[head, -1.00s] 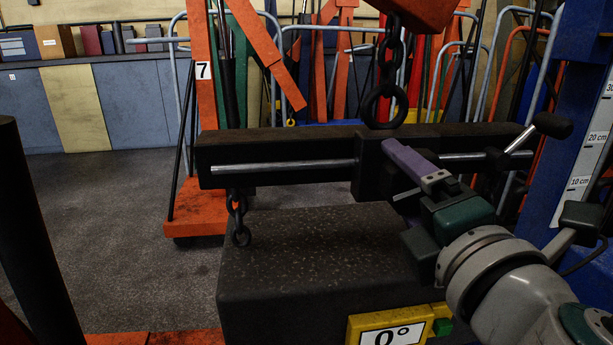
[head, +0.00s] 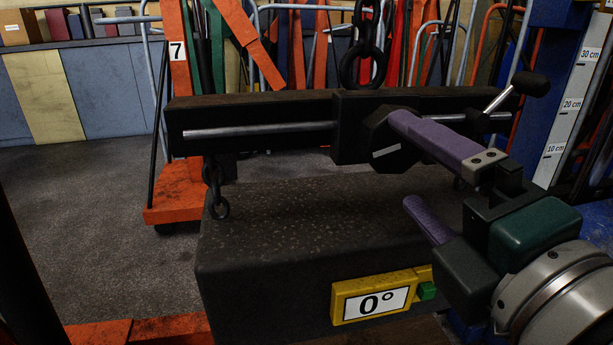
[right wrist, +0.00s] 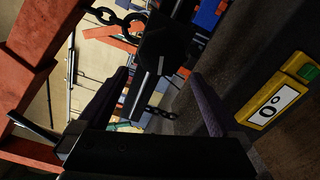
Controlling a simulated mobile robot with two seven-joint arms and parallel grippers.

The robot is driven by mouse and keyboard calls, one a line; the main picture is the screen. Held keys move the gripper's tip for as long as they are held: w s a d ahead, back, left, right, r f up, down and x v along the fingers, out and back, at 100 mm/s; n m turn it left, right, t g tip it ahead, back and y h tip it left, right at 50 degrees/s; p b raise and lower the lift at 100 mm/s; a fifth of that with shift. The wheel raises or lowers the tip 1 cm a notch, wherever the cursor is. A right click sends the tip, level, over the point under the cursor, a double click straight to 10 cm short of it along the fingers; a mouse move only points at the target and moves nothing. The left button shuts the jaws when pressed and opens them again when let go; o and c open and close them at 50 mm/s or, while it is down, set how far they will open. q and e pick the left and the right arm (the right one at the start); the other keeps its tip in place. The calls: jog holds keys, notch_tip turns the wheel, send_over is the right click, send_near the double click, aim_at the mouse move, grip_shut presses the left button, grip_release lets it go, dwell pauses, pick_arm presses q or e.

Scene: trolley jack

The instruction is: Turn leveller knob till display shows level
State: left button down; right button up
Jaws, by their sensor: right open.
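The leveller knob (head: 388,146) is a dark faceted knob with a white line, on the block at the middle of the dark beam (head: 260,118). In the right wrist view the knob (right wrist: 172,45) shows between and beyond the fingers. My right gripper (head: 403,160) is open, its purple fingers spread and empty; one finger partly overlaps the knob in the head view. In the wrist view the gripper (right wrist: 160,78) appears clear of it. The yellow-framed display (head: 372,304) reads 0° on the dark load block's front; it also reads 0° in the wrist view (right wrist: 270,104).
A thick chain (head: 362,50) holds the beam from above; a thinner chain (head: 214,188) hangs at its left. A black-gripped lever (head: 530,84) sticks up at the right end. The speckled load block (head: 310,220) lies below. An orange stand (head: 180,190) is behind left.

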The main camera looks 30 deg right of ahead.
jog(key=shift+b+v, duration=0.45)
jog(key=shift+v, duration=0.75)
